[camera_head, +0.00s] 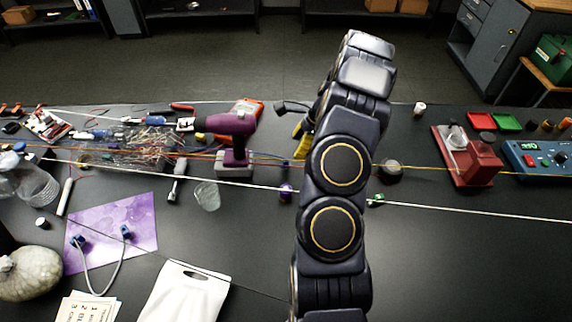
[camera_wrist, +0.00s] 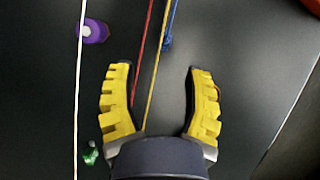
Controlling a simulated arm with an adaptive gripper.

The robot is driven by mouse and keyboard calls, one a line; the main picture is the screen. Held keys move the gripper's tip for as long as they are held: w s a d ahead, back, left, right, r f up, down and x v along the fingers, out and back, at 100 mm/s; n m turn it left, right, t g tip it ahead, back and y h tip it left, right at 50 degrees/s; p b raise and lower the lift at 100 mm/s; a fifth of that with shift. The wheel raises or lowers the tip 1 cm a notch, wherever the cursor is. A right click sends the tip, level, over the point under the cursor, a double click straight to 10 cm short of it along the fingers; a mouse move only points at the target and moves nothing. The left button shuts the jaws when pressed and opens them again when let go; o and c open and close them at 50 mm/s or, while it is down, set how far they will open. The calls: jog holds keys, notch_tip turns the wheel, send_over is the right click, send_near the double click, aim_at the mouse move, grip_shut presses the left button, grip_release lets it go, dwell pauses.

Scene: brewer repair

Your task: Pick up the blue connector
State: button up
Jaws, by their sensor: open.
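My gripper (camera_wrist: 160,70) is open and empty, with two yellow ridged fingers spread over the dark tabletop. In the head view, part of its yellow fingers (camera_head: 302,145) shows beside my arm, which hides the rest. In the wrist view a blue cable end (camera_wrist: 168,42) lies just beyond the fingertips, between their lines. In the head view, two blue connectors, a left one (camera_head: 78,241) and a right one (camera_head: 126,231), sit on the purple sheet (camera_head: 145,207) and share a pale looped cable. I cannot tell which blue piece the task means.
Red and yellow wires and a white cord (camera_wrist: 79,90) run past the gripper. A purple spool-like piece (camera_wrist: 95,31) and a green piece (camera_wrist: 90,155) lie to its left. A purple drill (camera_head: 232,125) and a glass (camera_head: 207,196) stand left of my arm.

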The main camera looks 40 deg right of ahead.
aim_at(286, 160)
jog(key=x, duration=0.8)
jog(key=shift+w+d, duration=0.15)
jog(key=shift+w, duration=0.2)
jog(key=shift+c, duration=0.4)
jog(key=shift+r, duration=0.1)
grip_shut()
